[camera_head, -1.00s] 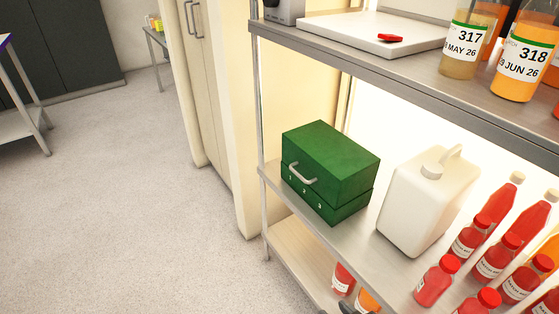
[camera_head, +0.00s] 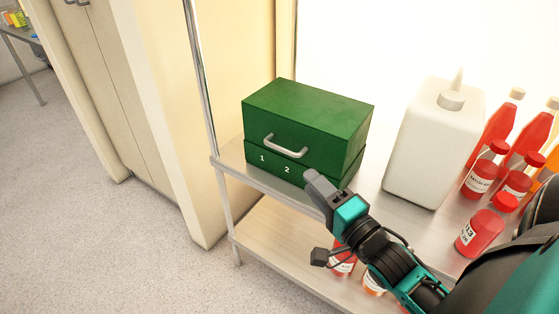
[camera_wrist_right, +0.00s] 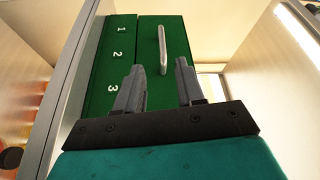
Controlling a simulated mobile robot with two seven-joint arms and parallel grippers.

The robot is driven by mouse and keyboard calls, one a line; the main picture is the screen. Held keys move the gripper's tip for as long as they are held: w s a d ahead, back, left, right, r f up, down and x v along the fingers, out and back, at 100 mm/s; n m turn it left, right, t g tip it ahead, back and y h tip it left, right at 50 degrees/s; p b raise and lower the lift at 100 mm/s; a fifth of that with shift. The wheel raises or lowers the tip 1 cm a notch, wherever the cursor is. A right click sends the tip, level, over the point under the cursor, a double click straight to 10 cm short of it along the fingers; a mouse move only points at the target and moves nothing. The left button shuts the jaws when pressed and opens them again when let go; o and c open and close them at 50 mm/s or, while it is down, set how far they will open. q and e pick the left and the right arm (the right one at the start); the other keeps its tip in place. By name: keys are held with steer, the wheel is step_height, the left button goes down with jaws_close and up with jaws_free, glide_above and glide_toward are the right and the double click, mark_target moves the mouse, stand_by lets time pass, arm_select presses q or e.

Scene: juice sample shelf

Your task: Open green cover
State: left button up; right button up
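The green box with its green cover (camera_head: 310,112) stands on the middle shelf. The cover is down on the lower part, which has the numbers 1 and 2 showing. A silver handle (camera_head: 285,146) is on the cover's front. My right gripper (camera_head: 316,184) is in front of the box's right front area, below and right of the handle. In the right wrist view its two fingers (camera_wrist_right: 158,82) are apart, with the handle (camera_wrist_right: 163,50) ahead of them, between their lines, and nothing held. The number 3 shows there beside a finger. My left gripper is not in view.
A white jug (camera_head: 432,145) stands right of the box. Several red bottles (camera_head: 480,172) stand further right, near my right arm. A shelf post (camera_head: 203,75) rises left of the box. More bottles (camera_head: 343,262) are on the lower shelf. The floor to the left is clear.

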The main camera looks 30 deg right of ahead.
mark_target(280, 147)
steer(key=w, duration=0.4)
steer(key=w+b, duration=0.1)
steer(key=w, duration=0.3)
steer(key=w+r+b, duration=0.1)
steer(key=w, duration=0.3)
steer(key=shift+w, duration=0.4)
steer(key=shift+c, duration=0.2)
jaws_close()
